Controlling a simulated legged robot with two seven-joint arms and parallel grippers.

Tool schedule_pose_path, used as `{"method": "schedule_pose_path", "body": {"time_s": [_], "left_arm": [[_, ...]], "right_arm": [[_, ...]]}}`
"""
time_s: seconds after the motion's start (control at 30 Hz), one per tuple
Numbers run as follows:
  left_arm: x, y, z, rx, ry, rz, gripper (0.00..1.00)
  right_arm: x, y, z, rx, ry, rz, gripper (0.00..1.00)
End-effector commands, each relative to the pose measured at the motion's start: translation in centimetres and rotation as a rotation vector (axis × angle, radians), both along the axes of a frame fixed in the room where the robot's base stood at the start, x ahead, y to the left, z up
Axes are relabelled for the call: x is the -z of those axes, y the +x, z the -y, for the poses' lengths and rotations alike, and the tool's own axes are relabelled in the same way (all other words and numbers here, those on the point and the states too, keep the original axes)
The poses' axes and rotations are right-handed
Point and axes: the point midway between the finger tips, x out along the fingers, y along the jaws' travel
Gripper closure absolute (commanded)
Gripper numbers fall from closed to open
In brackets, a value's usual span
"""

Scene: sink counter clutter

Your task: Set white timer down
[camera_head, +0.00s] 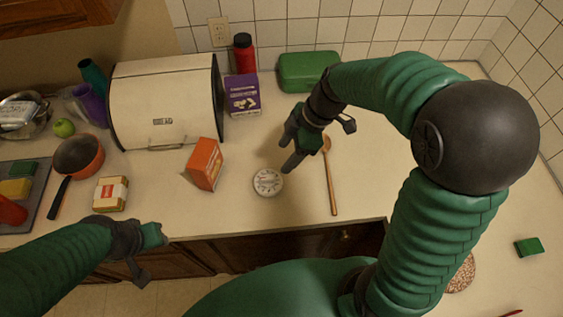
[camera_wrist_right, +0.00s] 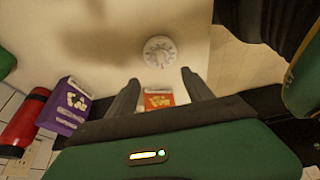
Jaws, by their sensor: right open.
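The white timer (camera_head: 268,182) is a round dial lying face up on the counter near its front edge, between the orange box and the wooden spoon. It also shows in the right wrist view (camera_wrist_right: 159,52), apart from my fingers. My right gripper (camera_head: 318,148) is open and empty, above the counter just up and right of the timer. In its wrist view the two fingers (camera_wrist_right: 160,80) are spread, with nothing between them but the orange box seen beyond. My left gripper (camera_head: 148,257) is low at the left, in front of the counter edge, its fingers apart and empty.
An orange box (camera_head: 205,164) stands left of the timer, and a wooden spoon (camera_head: 330,175) lies to its right. The bread box (camera_head: 168,100), purple box (camera_head: 242,95), red bottle (camera_head: 244,54) and green case (camera_head: 308,70) stand behind. An orange pan (camera_head: 78,156) is at left.

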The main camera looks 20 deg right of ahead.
Motion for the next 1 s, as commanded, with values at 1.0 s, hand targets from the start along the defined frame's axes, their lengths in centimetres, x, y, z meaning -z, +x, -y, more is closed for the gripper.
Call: {"method": "schedule_pose_path", "body": {"time_s": [1.0], "left_arm": [[0.0, 0.0, 0.0, 0.000, 0.000, 0.000, 0.64]], "right_arm": [[6.1, -7.9, 1.9, 1.269, -0.108, -0.145, 0.40]]}}
